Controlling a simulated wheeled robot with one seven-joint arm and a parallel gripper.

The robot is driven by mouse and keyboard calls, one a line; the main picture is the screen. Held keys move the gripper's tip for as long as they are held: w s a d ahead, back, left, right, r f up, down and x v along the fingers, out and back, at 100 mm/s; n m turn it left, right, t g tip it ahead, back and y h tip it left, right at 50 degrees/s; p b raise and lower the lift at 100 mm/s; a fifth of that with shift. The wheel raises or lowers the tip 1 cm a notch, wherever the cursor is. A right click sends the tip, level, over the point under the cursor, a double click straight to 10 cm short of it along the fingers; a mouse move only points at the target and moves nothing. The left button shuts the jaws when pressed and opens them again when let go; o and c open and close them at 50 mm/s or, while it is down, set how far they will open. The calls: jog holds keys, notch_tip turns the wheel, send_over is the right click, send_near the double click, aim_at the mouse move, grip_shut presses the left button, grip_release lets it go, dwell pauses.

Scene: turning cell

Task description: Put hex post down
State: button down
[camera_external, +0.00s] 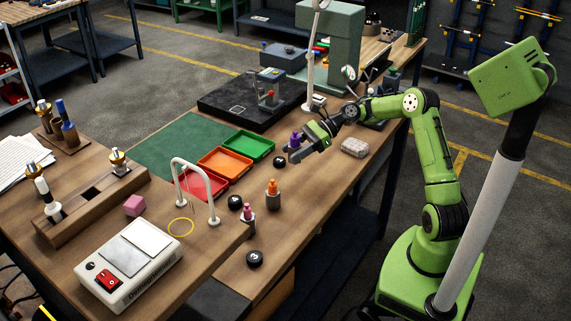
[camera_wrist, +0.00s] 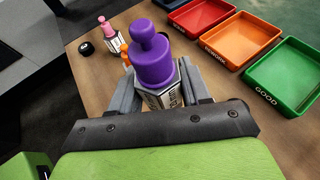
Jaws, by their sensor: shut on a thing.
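The hex post has a purple rounded knob on a pale, labelled faceted body. It shows in the wrist view (camera_wrist: 155,60), upright between the two grey fingers, and its purple top shows in the external view (camera_external: 295,139). My gripper (camera_external: 300,154) is shut on its body, low over the brown table beside the trays. The fingers hide the post's lower end, so I cannot tell whether it touches the table. A black puck (camera_external: 280,162) lies just left of the gripper.
A red tray (camera_external: 222,190), an orange tray (camera_external: 243,169) and a green tray (camera_external: 267,153) stand in a row left of my gripper. An orange-topped post (camera_external: 273,201) and a pink-topped post (camera_external: 248,225) stand nearer the front. A grey block (camera_external: 355,147) lies right.

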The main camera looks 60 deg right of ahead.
notch_tip(320, 180, down, 10)
jog(key=b, duration=0.3)
jog(key=shift+r+b, duration=0.1)
jog(key=shift+b, duration=0.3)
jog(key=shift+r, duration=0.1)
jog(key=shift+a, duration=0.1)
jog(key=c, duration=0.5)
grip_release()
